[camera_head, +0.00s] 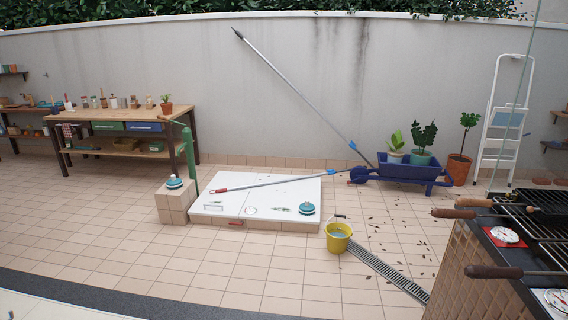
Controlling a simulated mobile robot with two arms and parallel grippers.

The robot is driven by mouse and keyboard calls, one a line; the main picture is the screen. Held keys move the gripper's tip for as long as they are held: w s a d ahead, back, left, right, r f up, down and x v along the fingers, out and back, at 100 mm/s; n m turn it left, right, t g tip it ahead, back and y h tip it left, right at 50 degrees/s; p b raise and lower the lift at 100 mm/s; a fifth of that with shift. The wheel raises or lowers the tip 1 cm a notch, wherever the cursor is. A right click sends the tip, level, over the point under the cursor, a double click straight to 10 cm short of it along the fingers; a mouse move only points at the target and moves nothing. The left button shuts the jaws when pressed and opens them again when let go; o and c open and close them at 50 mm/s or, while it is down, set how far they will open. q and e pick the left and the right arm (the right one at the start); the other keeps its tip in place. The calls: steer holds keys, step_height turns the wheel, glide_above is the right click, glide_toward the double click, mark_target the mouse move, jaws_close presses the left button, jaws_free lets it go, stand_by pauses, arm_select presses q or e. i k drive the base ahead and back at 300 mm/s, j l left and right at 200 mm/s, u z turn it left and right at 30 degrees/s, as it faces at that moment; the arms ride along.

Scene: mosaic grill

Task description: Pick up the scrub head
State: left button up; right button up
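Two round teal pieces that look like scrub heads are in the head view. One teal piece (307,208) sits on the right front of a low white-topped platform (260,188). The other teal piece (174,182) sits on a small tiled block (175,204) left of the platform, beside a green post. They are too small to tell which one is the scrub head. A long pole with a red end (270,183) lies over the platform, its blue end toward the wheelbarrow. A second pole (300,96) leans on the wall. Neither of my grippers shows.
A yellow bucket (338,238) stands right of the platform by a drain grate (386,274). A blue wheelbarrow (408,172) with plants is behind. A grill (530,220) with long handles fills the right. The tiled floor (180,262) in front is clear.

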mark_target(306, 208)
steer(key=i, duration=2.6)
steer(key=i+l+u, duration=0.1)
steer(key=i, duration=1.2)
steer(key=i+l, duration=0.15)
steer(key=i, duration=1.2)
